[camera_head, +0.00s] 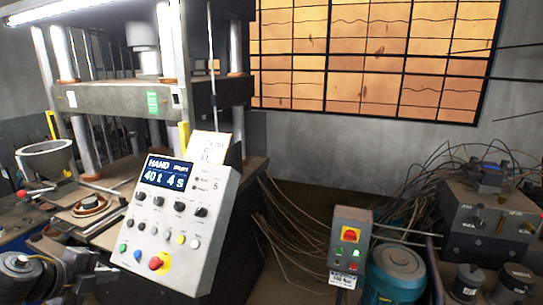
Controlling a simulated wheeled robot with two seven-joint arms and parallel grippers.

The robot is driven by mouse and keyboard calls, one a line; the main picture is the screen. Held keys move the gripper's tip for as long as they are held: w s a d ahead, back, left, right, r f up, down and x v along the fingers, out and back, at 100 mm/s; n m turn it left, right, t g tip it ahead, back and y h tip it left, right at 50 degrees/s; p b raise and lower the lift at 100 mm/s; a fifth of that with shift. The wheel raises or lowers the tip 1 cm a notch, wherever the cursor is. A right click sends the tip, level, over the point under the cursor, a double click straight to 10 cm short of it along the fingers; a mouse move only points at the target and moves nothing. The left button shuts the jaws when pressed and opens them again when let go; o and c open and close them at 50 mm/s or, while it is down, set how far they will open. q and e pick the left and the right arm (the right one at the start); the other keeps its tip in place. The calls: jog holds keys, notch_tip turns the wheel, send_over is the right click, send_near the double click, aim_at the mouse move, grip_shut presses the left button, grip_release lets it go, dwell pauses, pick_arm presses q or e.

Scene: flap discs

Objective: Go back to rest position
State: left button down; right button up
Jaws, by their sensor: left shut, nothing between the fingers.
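My left gripper (101,271) shows at the bottom left corner, with its dark arm coming in from the left edge. It is shut and I see nothing held in it. It is in front of the press and left of the control panel (178,225). A round brown and dark ring-like piece (90,205) lies on the press bed, above and apart from my gripper. My right gripper is not in view.
A large press (140,98) fills the left side. A grey funnel-shaped bowl (47,162) stands at the left. A switch box (349,244), a teal motor (396,270) and a hydraulic block (490,220) with many loose cables stand at the right.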

pick_arm(q)
jog(key=w+f+n+h+b, duration=0.1)
jog(key=w+f+n+b, duration=0.25)
jog(key=f, duration=0.85)
jog(key=w+f+n+b, duration=0.2)
jog(key=w+f+n, duration=0.25)
jog(key=f, duration=0.75)
jog(key=s+f+n+g+y+b, duration=0.1)
jog(key=s+f+n+b, duration=0.15)
jog(key=f, duration=1.05)
jog(key=s+f+n+y+b, duration=0.1)
jog(key=s+f+n, duration=0.15)
jog(key=f, duration=1.05)
jog(key=s+d+f+n+g+y+b, duration=0.1)
jog(key=s+d+f+n+g+b, duration=0.2)
jog(key=s+f, duration=1.6)
jog(key=s+d+f+n+g, duration=0.1)
jog(key=s+d+f, duration=0.2)
jog(key=s, duration=0.6)
jog(key=s+d+f+n+g+b, duration=0.1)
jog(key=s+d+f+g, duration=0.1)
jog(key=s+f, duration=0.4)
jog(key=s+d+f+g+y, duration=0.1)
jog(key=s+d+f, duration=0.3)
jog(key=s, duration=0.7)
jog(key=shift+s+d+f+n+g+b, duration=0.2)
jog(key=shift+s+f+n+g+b, duration=0.1)
jog(key=shift+s+n+b, duration=0.1)
